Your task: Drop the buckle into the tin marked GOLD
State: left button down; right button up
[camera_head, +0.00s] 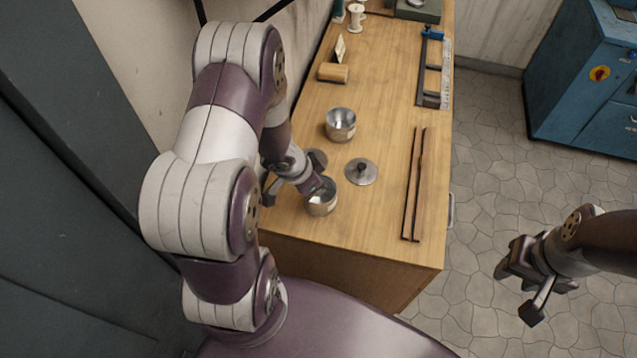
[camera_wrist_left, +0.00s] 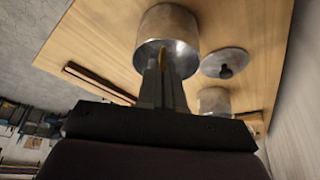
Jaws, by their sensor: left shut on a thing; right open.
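My left gripper (camera_head: 318,188) is at the near tin (camera_head: 322,208). In the left wrist view its fingers (camera_wrist_left: 163,72) are shut on a small gold-coloured piece, the buckle (camera_wrist_left: 163,58), mostly hidden between them. The fingertips overlap the mouth of the open metal tin (camera_wrist_left: 168,20) in that view; I cannot tell how deep they reach. A second open tin (camera_head: 341,130) stands farther back and also shows in the wrist view (camera_wrist_left: 213,100). The tins' pale labels are too small to read. My right gripper (camera_head: 517,290) is open and empty, over the floor.
A knobbed metal lid (camera_head: 361,175) lies right of the tins; another lid (camera_head: 317,157) is partly behind my left arm. A wooden roll (camera_head: 333,72) lies farther back. A blue cabinet (camera_head: 585,75) stands at right.

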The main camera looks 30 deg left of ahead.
pick_arm(q)
jog(key=shift+s+r, duration=0.15)
jog(key=shift+s, duration=0.15)
jog(key=c, duration=1.2)
grip_release()
jog(key=shift+w, duration=0.15)
pick_arm(e)
jog(key=shift+s, duration=0.15)
jog(key=shift+r, duration=0.1)
pick_arm(q)
jog(key=shift+r, duration=0.2)
jog(key=p+v, duration=0.5)
jog(key=v, duration=0.7)
pick_arm(e)
notch_tip(320, 180, up, 5)
jog(key=shift+s+f, duration=0.1)
